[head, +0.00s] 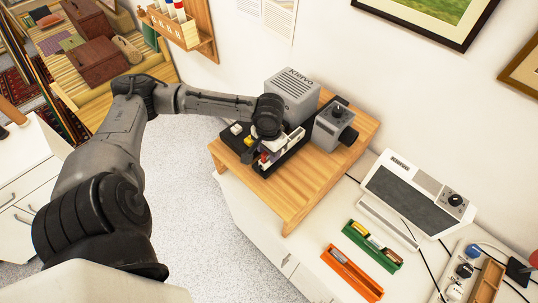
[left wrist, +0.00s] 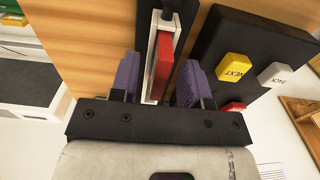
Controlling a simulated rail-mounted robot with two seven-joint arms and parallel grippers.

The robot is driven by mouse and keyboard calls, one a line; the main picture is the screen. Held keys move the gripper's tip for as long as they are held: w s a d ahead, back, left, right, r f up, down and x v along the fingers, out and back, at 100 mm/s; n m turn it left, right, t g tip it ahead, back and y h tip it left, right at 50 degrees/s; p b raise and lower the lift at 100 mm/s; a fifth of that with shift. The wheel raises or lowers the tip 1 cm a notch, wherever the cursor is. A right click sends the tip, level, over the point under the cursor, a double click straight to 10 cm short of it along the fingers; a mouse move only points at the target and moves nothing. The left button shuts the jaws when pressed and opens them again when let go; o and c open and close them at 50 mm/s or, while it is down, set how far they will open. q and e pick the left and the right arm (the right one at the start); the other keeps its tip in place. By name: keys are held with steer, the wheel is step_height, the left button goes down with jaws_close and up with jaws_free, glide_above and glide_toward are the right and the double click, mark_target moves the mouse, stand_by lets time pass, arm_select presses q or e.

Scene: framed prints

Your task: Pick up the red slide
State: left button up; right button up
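The red slide (left wrist: 162,66) stands upright in the left wrist view, set against a white frame in a narrow dark slot. My left gripper (left wrist: 158,80) is open, with one purple finger on each side of the slide and white frame. Small gaps show between the fingers and the slide. In the head view my left gripper (head: 273,146) is low over the dark unit on the wooden stand; the arm partly hides that spot. A small red patch shows there, but I cannot tell if it is the slide. My right gripper is not in view.
Beside the slot is a black control box with a yellow NEXT button (left wrist: 233,67) and white BACK button (left wrist: 275,75). A grey projector (head: 292,92) stands behind on the wooden stand (head: 300,190). Green (head: 372,246) and orange (head: 352,272) trays lie to the right.

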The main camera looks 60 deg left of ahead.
arm_select(q)
jaws_close()
steer(key=shift+r, duration=0.1)
stand_by(0.3)
